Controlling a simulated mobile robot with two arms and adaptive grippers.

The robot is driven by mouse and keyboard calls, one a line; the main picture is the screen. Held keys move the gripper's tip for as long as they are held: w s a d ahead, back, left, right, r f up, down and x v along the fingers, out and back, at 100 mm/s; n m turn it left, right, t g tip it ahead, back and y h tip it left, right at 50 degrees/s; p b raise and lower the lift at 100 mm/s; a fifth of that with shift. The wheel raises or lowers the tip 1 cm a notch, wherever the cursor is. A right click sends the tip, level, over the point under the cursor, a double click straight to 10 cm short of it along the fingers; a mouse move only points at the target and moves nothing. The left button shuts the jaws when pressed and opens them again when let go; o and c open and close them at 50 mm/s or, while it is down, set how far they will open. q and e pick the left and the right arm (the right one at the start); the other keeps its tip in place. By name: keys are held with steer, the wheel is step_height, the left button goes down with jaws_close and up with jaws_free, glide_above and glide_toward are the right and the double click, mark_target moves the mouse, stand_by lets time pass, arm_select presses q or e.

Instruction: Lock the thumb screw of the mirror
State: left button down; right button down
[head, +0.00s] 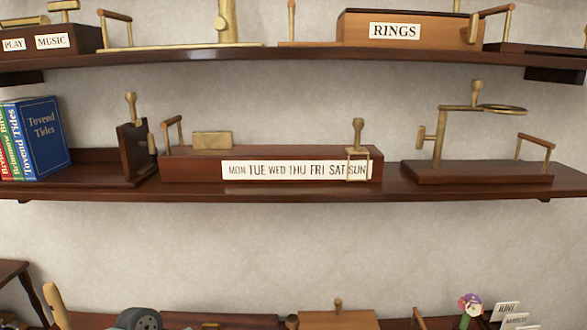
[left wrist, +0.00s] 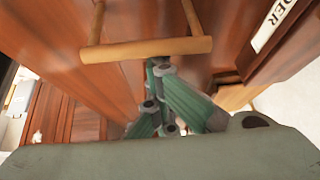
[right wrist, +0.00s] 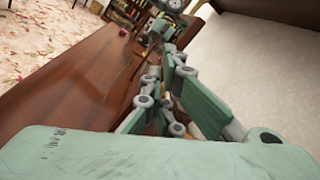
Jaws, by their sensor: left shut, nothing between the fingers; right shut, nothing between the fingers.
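On the right of the middle shelf in the head view stands a brass post device on a wooden base. It carries a flat round brass-rimmed piece (head: 503,108), seen nearly edge-on, which may be the mirror. My left gripper (left wrist: 160,66) is shut and empty, close to a wooden handle bar (left wrist: 145,50). My right gripper (right wrist: 168,50) is shut and empty above a brown wooden surface. Neither gripper shows in the head view.
The middle shelf (head: 280,193) also holds books (head: 40,138), a dark upright block with brass knobs (head: 136,150) and a weekday box (head: 200,169). An upper shelf holds a RINGS box (head: 410,32). Several objects stand below. Wall space between shelves is clear.

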steer(key=shift+w, duration=0.4)
steer(key=shift+w+d, duration=0.1)
steer(key=shift+w, duration=0.05)
steer(key=shift+r, duration=0.15)
steer(key=d, duration=0.6)
steer(key=shift+s+r, duration=0.2)
steer(key=shift+s, duration=0.15)
stand_by(0.4)
